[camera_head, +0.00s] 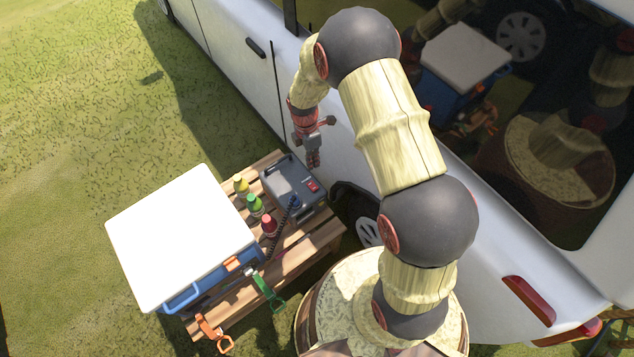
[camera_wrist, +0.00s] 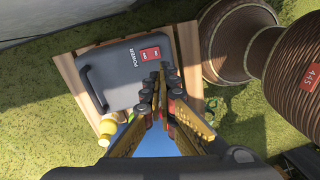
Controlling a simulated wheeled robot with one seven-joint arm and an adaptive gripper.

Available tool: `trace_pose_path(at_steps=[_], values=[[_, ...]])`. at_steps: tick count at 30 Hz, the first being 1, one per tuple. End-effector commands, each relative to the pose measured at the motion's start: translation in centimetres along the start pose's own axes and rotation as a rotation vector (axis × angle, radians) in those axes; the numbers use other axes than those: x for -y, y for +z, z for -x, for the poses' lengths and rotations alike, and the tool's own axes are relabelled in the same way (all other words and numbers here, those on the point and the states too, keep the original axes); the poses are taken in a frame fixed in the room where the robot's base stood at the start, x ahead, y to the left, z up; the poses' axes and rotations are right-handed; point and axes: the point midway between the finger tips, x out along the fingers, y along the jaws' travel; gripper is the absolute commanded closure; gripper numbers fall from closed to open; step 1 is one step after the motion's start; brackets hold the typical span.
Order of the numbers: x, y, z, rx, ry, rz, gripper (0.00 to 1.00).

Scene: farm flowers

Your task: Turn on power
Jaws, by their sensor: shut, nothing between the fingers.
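A grey power box (camera_head: 288,181) with a dark handle sits on the wooden table (camera_head: 318,240). It bears a red switch (camera_head: 313,187) near one edge. In the wrist view the grey box (camera_wrist: 112,84) shows the word POWER beside the red switch (camera_wrist: 150,54). My gripper (camera_head: 314,162) hangs above the far side of the box, shut and empty. In the wrist view the shut fingers (camera_wrist: 166,88) appear just below the red switch in the picture. I cannot tell whether the fingertips touch the box.
Yellow (camera_head: 241,185), green (camera_head: 255,205) and red (camera_head: 269,226) bottles stand left of the box. A blue cooler with a white lid (camera_head: 180,235) takes up the table's left part. Green (camera_head: 267,290) and orange (camera_head: 212,333) hand tools lie in front. A white van (camera_head: 240,70) stands close behind.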

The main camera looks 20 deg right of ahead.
Motion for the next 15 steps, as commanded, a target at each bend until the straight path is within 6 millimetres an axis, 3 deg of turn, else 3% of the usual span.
trace_pose_path(at_steps=[6, 15], values=[[-0.14, 0.01, -0.05, 0.001, 0.008, 0.149, 1.0], [-0.12, 0.01, -0.03, 0.001, 0.008, 0.171, 1.0]])
